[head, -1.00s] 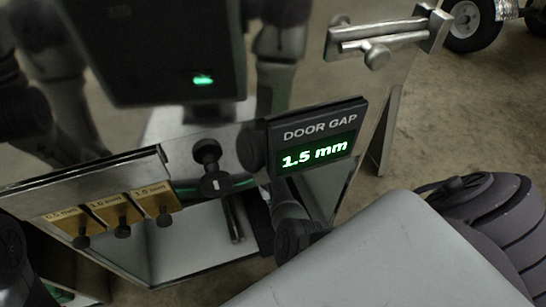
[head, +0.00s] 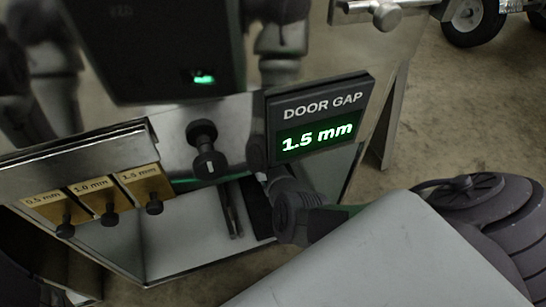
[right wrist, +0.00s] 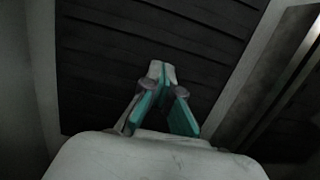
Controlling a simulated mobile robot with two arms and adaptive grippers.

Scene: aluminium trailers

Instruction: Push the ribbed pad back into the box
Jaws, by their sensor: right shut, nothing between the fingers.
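The ribbed pad (right wrist: 110,50) is dark and fills most of the right wrist view, with raised parallel ribs. My right gripper (right wrist: 162,68) is shut and empty, its teal-sided fingers together in front of the pad. I cannot tell whether the fingertips touch it. In the head view my right wrist (head: 300,212) reaches in from the right to the shiny metal box front (head: 180,215), and its fingers are hidden. A dark patch beside the wrist may be the pad, but it is too small to tell. My left gripper is not in view.
A display (head: 318,120) reads DOOR GAP 1.5 mm. A black knob (head: 208,155) sits to its left. Brass gauge tags (head: 95,200) hang further left. A metal strip (right wrist: 262,75) runs along the pad's right side.

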